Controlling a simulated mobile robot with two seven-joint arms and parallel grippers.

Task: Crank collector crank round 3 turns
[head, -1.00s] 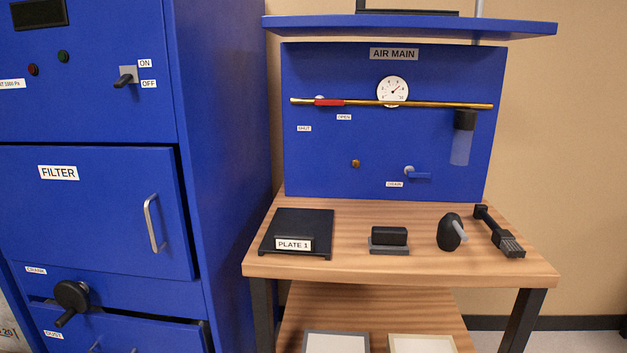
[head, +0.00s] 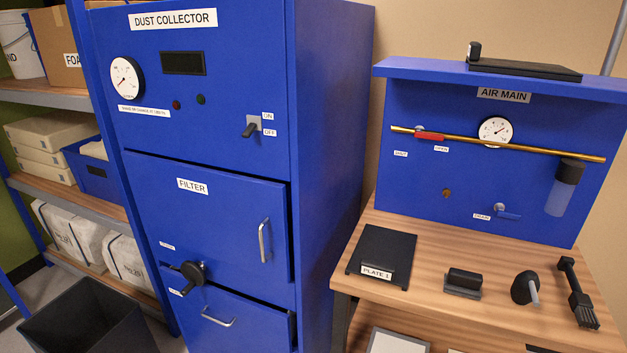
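The collector crank (head: 192,273) is a black round hub with a short black handle pointing down and to the left. It sits on the front of the blue dust collector (head: 330,170), between the filter door (head: 212,222) and the lower drawer (head: 230,320). The hub covers part of a small label beside it. Neither of my grippers shows in the head view, and nothing touches the crank.
A dark open bin (head: 85,315) stands on the floor left of the collector. Shelves (head: 75,200) with boxes and bags stand behind it. A wooden bench (head: 420,225) with tools and the air main panel (head: 430,185) stands at right.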

